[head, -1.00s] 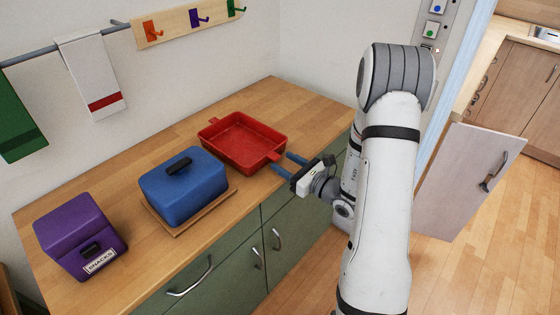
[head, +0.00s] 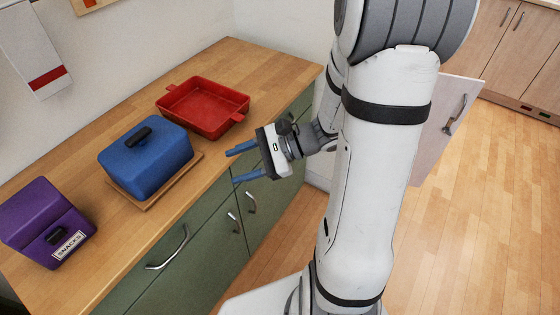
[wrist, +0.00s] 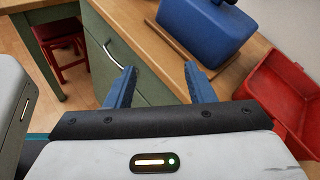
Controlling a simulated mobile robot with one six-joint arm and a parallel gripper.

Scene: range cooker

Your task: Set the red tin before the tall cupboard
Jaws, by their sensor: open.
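The red tin (head: 205,107) is a shallow rectangular tray with a tab handle at each end. It lies on the wooden counter near the wall, right of the blue box. In the wrist view the red tin (wrist: 292,95) shows at the right edge, partly cut off. My gripper (head: 231,166) is open and empty at the counter's front edge, nearer the front than the tin and apart from it. In the wrist view my gripper (wrist: 160,85) has its two blue fingers spread, pointing toward the counter front. I cannot tell which furniture is the tall cupboard.
A blue lidded box (head: 146,160) on a wooden board and a purple snacks box (head: 45,222) stand on the counter (head: 240,60). Green cabinets (head: 205,240) with handles are below. A pale door (head: 445,125) stands open behind my arm. A red stool (wrist: 62,50) shows in the wrist view.

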